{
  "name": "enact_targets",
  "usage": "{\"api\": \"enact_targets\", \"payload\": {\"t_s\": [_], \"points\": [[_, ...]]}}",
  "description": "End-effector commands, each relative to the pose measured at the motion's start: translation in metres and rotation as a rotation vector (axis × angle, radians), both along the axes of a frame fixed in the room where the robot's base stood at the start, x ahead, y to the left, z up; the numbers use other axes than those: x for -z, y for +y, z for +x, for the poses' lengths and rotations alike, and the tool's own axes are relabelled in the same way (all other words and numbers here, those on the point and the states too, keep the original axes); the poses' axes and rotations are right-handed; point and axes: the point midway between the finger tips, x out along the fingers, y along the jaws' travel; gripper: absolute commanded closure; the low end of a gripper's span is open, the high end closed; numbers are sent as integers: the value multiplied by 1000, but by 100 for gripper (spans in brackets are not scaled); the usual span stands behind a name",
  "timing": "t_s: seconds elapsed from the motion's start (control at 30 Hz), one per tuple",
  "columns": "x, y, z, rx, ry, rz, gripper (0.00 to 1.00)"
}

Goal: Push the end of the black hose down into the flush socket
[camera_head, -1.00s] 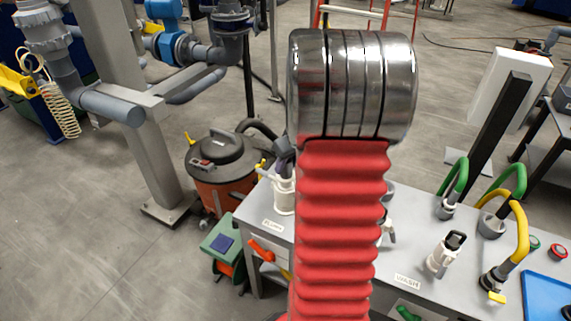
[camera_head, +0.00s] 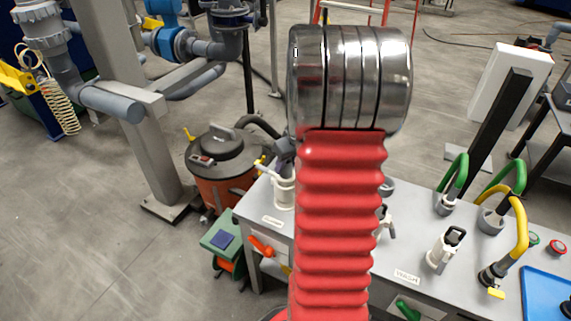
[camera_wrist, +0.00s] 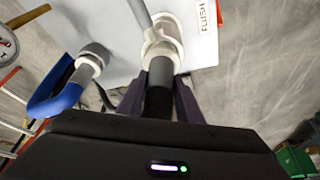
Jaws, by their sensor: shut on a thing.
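In the wrist view my gripper (camera_wrist: 158,92) is shut on the black hose (camera_wrist: 158,104), with one dark finger on each side. The hose's grey end (camera_wrist: 160,72) points at the white flush socket (camera_wrist: 163,46) and meets its mouth. I cannot tell how deep the end sits. The FLUSH label (camera_wrist: 208,15) is beside the socket. In the head view the white flush socket (camera_head: 284,191) stands at the bench's left end, and my red arm hides much of the area to its right. Only a dark bit of my gripper (camera_head: 285,150) shows there.
A blue hose (camera_wrist: 55,98) sits in a neighbouring socket, close to my gripper. Along the grey bench (camera_head: 395,250) stand a white valve fitting (camera_head: 442,252), green and yellow hoses (camera_head: 520,235) and a blue tray (camera_head: 545,292). An orange vacuum (camera_head: 222,185) stands left of the bench.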

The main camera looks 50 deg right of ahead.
Motion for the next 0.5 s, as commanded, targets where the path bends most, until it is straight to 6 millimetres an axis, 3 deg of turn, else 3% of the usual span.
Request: {"api": "enact_targets", "payload": {"t_s": [0.5], "points": [[9,0,0,0,0,-1,99]]}}
